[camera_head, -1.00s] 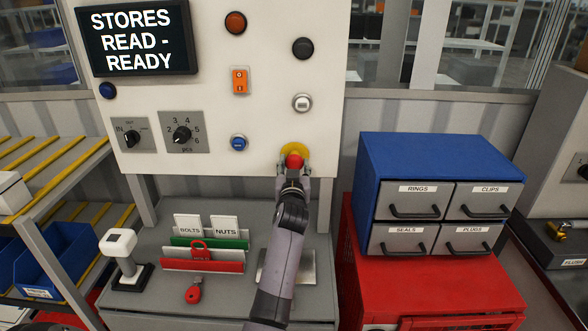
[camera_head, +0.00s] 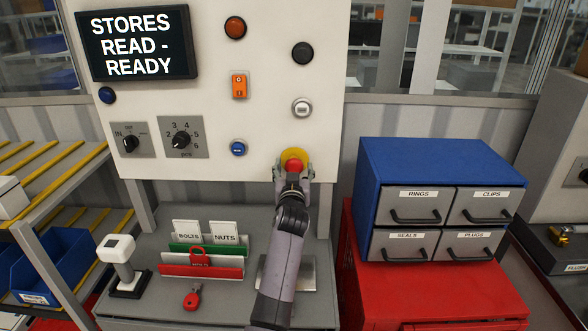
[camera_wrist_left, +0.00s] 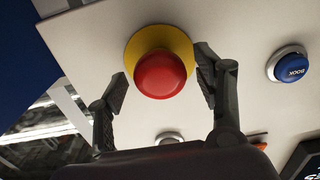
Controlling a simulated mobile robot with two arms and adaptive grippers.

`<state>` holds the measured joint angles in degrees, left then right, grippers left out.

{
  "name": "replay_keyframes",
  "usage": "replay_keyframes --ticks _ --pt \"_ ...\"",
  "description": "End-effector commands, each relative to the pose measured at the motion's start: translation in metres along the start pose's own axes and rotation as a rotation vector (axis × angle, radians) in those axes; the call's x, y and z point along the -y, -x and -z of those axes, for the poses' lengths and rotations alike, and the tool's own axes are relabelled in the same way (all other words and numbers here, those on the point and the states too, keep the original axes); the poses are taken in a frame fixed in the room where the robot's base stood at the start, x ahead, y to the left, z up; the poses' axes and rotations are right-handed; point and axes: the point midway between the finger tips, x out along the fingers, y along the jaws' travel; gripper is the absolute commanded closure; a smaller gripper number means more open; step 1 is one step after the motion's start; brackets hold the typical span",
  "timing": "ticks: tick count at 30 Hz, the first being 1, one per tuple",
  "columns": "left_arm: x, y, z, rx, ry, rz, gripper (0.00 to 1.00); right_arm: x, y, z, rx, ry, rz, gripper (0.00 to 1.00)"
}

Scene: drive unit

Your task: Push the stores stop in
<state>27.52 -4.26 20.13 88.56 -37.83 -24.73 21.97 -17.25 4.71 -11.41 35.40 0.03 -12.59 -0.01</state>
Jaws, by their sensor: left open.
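The stores stop is a red mushroom button (camera_head: 293,166) on a yellow round base (camera_head: 297,154), low on the right side of the white panel. In the left wrist view the red button (camera_wrist_left: 160,75) stands out from its yellow base (camera_wrist_left: 133,46). My left gripper (camera_head: 293,174) is open right in front of the button. In the left wrist view its fingers (camera_wrist_left: 162,85) are apart, one on each side of the button. Whether a finger touches it I cannot tell. My right gripper is not in view.
The white panel (camera_head: 270,110) also carries a blue button (camera_head: 238,148), a white button (camera_head: 302,107), an orange switch (camera_head: 240,85) and rotary knobs. The screen (camera_head: 137,43) reads "STORES READ - READY". A blue drawer cabinet (camera_head: 440,150) stands to the right.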

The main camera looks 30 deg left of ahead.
Motion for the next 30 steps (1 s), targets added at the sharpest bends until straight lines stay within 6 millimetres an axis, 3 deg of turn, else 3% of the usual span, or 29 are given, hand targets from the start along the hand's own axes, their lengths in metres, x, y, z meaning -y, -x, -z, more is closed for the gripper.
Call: replay_keyframes --ticks 15,30 --pt "0.000 0.068 0.000 0.000 0.001 -0.001 0.38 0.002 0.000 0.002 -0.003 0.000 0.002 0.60" --pt "0.000 0.072 0.000 -0.001 0.000 0.000 0.38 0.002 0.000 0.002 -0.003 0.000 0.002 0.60"
